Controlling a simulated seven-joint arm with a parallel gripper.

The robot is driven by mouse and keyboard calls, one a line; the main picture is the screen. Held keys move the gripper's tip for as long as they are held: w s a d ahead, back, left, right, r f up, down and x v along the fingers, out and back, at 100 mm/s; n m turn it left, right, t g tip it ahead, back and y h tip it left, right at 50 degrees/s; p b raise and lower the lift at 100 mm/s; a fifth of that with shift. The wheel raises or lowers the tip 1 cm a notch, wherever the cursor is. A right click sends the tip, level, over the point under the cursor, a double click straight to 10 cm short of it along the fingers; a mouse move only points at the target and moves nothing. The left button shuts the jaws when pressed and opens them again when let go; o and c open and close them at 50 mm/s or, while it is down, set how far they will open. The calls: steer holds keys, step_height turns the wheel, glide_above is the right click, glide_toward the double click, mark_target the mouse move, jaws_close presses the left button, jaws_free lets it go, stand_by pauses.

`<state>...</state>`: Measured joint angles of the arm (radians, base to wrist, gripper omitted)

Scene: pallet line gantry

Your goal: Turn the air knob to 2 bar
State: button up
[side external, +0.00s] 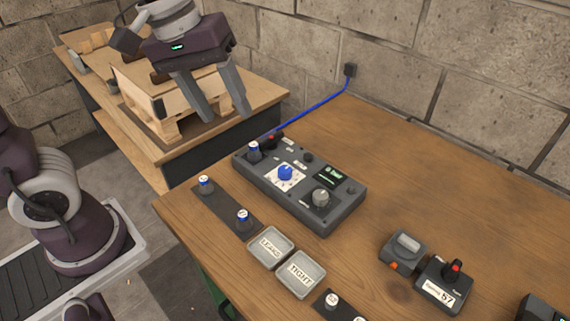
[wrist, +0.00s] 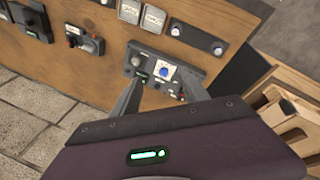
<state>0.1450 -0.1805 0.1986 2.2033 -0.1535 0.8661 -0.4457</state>
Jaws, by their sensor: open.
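A dark grey control box (side external: 335,212) lies on the wooden bench with a blue knob (side external: 286,173) on a white dial plate and a grey knob (side external: 321,197) beside a small green-lit display (side external: 328,175). The blue knob, likely the air knob, also shows in the wrist view (wrist: 164,71). I cannot read its pointer, the scale or the display. My gripper (side external: 225,114) is open and empty, in the air up and left of the box in the side view. In the wrist view its fingers (wrist: 163,93) point toward the box.
A blue hose (side external: 310,106) runs from the box to a wall fitting. A strip with blue-and-white-capped parts (side external: 224,208) and two labelled trays (side external: 271,248) sit in front. Two small devices (side external: 441,285) stand right. A wooden crate on a pallet (side external: 158,99) stands behind my gripper.

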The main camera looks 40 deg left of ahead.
steer(key=w+f+n+g, duration=0.1)
steer(key=w+f+n, duration=0.25)
steer(key=w, duration=0.25)
steer(key=n+g+y, duration=0.2)
steer(key=n, duration=0.3)
glide_above(285, 169)
step_height(285, 169, down, 12)
steer(key=shift+f, duration=0.1)
steer(key=shift+n, duration=0.25)
step_height(285, 169, down, 7)
steer(key=shift+f, duration=0.1)
jaws_close()
